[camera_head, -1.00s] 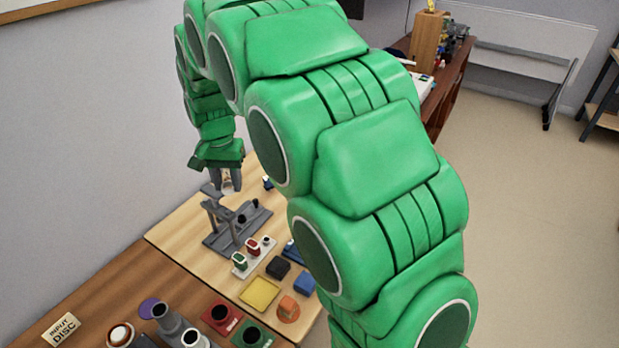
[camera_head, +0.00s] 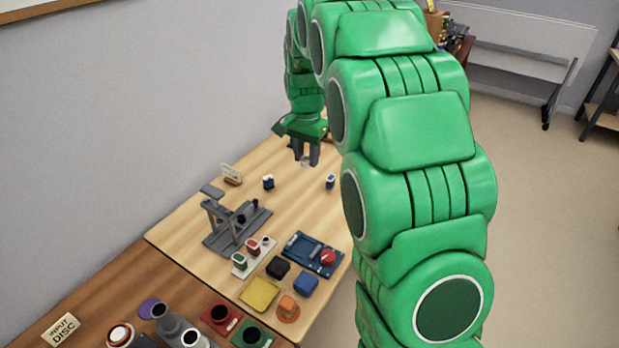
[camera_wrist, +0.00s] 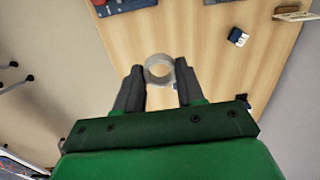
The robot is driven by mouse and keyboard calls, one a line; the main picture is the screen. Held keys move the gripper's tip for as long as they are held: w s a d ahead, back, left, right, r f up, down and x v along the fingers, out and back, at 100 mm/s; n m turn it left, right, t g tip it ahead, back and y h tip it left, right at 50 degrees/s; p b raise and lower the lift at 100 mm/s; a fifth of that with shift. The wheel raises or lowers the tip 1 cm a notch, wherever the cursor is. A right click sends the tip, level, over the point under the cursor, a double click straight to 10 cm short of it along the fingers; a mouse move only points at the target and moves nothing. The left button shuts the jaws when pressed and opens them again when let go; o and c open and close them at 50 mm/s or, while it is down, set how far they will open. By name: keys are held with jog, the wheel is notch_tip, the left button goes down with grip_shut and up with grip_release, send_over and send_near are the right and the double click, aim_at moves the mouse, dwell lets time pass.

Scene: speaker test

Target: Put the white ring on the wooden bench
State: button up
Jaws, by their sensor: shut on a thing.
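The white ring (camera_wrist: 159,58) shows in the wrist view between the two dark fingertips of my gripper (camera_wrist: 159,76). The gripper is shut on it. In the head view my gripper (camera_head: 305,160) points down above the far part of the light wooden bench (camera_head: 300,205), and the ring (camera_head: 307,161) is a small pale shape at the fingertips. In the wrist view the light wood bench (camera_wrist: 200,30) lies below the ring. How high the ring is above the wood I cannot tell exactly.
A grey stand (camera_head: 237,222), a blue tray with a red part (camera_head: 312,252), a yellow square (camera_head: 259,293) and several small blocks occupy the nearer bench. A small card (camera_head: 231,174) and two small blue-white pieces (camera_head: 268,182) (camera_head: 330,181) stand farther back. Bare wood lies between them.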

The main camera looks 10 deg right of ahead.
notch_tip(320, 180, down, 11)
send_over(299, 194)
jog(key=shift+s+f, duration=0.15)
jog(key=shift+f, duration=2.25)
jog(key=shift+s+f, duration=0.1)
jog(key=shift+f, duration=2.25)
jog(key=shift+w+f, duration=0.15)
jog(key=shift+f, duration=1.6)
jog(key=shift+f, duration=0.15)
jog(key=o, duration=1)
